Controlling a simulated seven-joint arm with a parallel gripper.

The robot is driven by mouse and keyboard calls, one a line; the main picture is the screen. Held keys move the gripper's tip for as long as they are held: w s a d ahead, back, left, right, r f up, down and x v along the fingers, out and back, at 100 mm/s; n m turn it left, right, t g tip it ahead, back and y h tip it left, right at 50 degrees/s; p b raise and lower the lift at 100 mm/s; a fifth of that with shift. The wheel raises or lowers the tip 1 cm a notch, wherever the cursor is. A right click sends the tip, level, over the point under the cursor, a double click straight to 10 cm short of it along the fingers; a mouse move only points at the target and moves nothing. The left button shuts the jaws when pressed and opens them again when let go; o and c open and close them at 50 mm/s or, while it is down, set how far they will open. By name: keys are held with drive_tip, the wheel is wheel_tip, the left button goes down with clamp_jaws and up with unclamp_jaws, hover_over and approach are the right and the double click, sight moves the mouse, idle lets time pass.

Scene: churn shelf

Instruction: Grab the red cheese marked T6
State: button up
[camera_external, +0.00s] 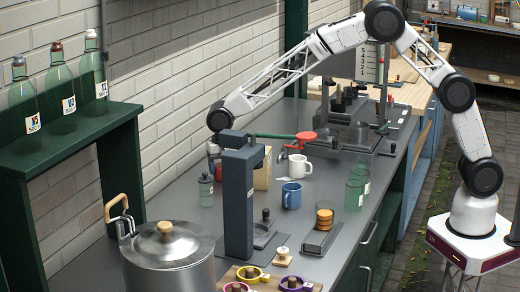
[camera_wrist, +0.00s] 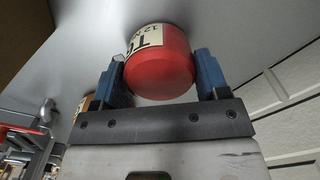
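The red cheese (camera_wrist: 160,75) is a short round cylinder with a pale label reading T6, in the upper middle of the wrist view, against the grey counter surface (camera_wrist: 225,30). My gripper (camera_wrist: 160,68) has one blue finger on each side of it, both very close to its sides. I cannot tell whether the fingers press on it or leave a thin gap. In the external view my gripper (camera_external: 214,160) is low over the far side of the counter, near the brick wall, partly behind a dark post.
The dark post (camera_external: 238,205) stands just in front of my gripper. A grey-green jar (camera_external: 206,190), a tan block (camera_external: 262,170), a white mug (camera_external: 299,166) and a blue mug (camera_external: 291,195) are close by. A large metal pot (camera_external: 168,262) stands at the near left.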

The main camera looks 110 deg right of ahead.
drive_tip(key=c, duration=0.5)
drive_tip(key=shift+r, duration=0.15)
drive_tip(key=shift+r, duration=4.9)
